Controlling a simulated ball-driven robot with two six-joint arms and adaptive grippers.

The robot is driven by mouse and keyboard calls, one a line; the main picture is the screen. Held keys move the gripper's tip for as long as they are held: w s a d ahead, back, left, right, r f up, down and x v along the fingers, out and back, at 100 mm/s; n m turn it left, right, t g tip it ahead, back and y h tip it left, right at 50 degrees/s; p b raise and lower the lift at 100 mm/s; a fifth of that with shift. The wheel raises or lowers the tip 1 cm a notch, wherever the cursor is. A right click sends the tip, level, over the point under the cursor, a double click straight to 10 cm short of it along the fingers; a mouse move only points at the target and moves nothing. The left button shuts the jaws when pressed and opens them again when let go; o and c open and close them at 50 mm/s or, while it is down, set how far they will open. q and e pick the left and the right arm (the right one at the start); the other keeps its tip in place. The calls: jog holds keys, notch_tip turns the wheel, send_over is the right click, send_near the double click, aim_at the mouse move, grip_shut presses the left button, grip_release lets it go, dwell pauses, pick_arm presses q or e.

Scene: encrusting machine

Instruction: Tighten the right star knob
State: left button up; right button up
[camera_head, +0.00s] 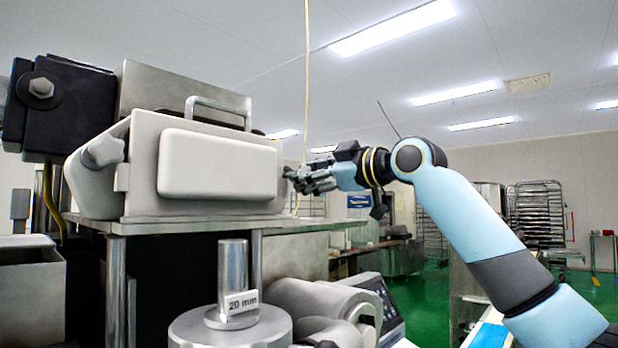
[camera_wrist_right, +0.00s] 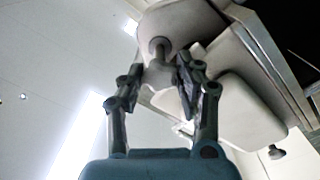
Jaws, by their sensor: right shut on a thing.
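The right star knob (camera_wrist_right: 157,73) is light grey and shows in the right wrist view between the finger pads of my right gripper (camera_wrist_right: 157,85). The fingers are closed on it from both sides. In the head view, my right gripper (camera_head: 297,180) is at the right end of the machine's pale housing (camera_head: 218,165), and its fingers hide most of the knob there. A matching left star knob (camera_head: 103,151) sits on the housing's left end, clear of any gripper. My left gripper is not in view.
A metal handle (camera_head: 218,103) stands on top of the housing. Racks (camera_head: 537,215) stand far right.

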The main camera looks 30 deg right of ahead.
jog(key=n, duration=0.5)
jog(key=shift+b, duration=0.4)
dwell(0.3)
jog(key=o, duration=1.2)
jog(key=shift+c, duration=0.2)
jog(key=v, duration=0.7)
jog(key=shift+s, duration=0.25)
jog(key=shift+d, duration=0.1)
